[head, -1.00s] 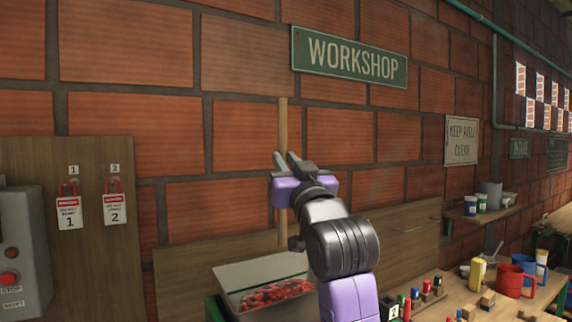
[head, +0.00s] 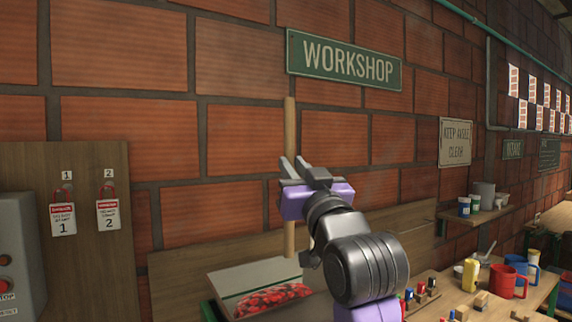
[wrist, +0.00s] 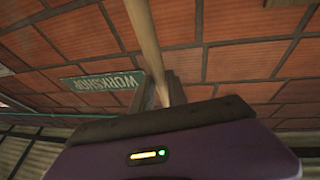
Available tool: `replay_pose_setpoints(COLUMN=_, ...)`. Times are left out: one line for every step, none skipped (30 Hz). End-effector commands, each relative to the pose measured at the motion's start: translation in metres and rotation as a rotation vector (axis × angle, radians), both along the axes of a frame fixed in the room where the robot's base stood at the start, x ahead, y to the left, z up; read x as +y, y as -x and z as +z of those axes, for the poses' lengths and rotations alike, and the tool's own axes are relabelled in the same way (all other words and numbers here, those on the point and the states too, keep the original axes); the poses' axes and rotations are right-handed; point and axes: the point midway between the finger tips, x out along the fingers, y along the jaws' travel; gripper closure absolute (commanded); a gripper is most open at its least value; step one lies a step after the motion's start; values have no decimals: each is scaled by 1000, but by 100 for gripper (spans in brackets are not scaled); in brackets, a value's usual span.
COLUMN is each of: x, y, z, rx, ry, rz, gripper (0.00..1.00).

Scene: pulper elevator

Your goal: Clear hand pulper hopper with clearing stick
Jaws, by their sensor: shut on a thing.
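The clearing stick (head: 290,125) is a long pale wooden rod, held upright in the head view. My gripper (head: 294,167) is shut on it, with dark fingers and a purple body. In the wrist view the stick (wrist: 146,35) passes between the fingers (wrist: 165,92). The hopper (head: 238,277) is a pale open box at the lower middle, with red cherries (head: 272,299) inside. The stick's lower part shows just behind or over the hopper's right side; I cannot tell whether its end touches anything. My forearm hides the area right of the hopper.
A workbench (head: 535,292) with mugs, bottles and small blocks stands at the lower right. A grey control box (head: 18,250) and a wooden board with two red lockout tags (head: 108,210) are on the left. A brick wall with a WORKSHOP sign (head: 344,60) closes the back.

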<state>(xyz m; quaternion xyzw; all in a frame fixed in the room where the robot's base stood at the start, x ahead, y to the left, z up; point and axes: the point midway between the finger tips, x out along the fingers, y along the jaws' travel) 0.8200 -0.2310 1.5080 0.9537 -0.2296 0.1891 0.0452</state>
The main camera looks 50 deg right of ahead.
Motion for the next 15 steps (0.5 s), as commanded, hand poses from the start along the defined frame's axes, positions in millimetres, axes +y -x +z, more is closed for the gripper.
replay_pose_setpoints(x=2, y=6, z=1, rx=-1, ry=0, rz=0, gripper=100)
replay_pose_setpoints(x=3, y=9, z=1, rx=-1, ry=0, rz=0, gripper=100)
replay_pose_setpoints(x=4, y=13, z=1, rx=0, ry=0, rz=0, gripper=100)
replay_pose_setpoints(x=5, y=16, z=1, rx=0, ry=0, rz=0, gripper=100)
replay_pose_setpoints(x=6, y=19, z=1, rx=-1, ry=1, rz=1, gripper=100)
replay_pose_setpoints(x=7, y=23, z=2, rx=-1, ry=1, rz=1, gripper=100)
replay_pose_setpoints(x=8, y=27, z=1, rx=0, ry=2, rz=1, gripper=100)
replay_pose_setpoints(x=9, y=30, z=1, rx=0, ry=1, rz=0, gripper=100)
replay_pose_setpoints(x=10, y=34, z=1, rx=0, ry=1, rz=0, gripper=100)
replay_pose_setpoints(x=11, y=37, z=-2, rx=-4, ry=2, rz=0, gripper=100)
replay_pose_setpoints(x=11, y=39, z=-4, rx=-5, ry=3, rz=0, gripper=100)
replay_pose_setpoints(x=12, y=42, z=-4, rx=-6, ry=2, rz=-1, gripper=100)
replay_pose_setpoints(x=13, y=44, z=-3, rx=-6, ry=2, rz=-1, gripper=100)
replay_pose_setpoints(x=13, y=47, z=-4, rx=-6, ry=2, rz=-1, gripper=100)
replay_pose_setpoints(x=14, y=50, z=-4, rx=-6, ry=2, rz=-1, gripper=100)
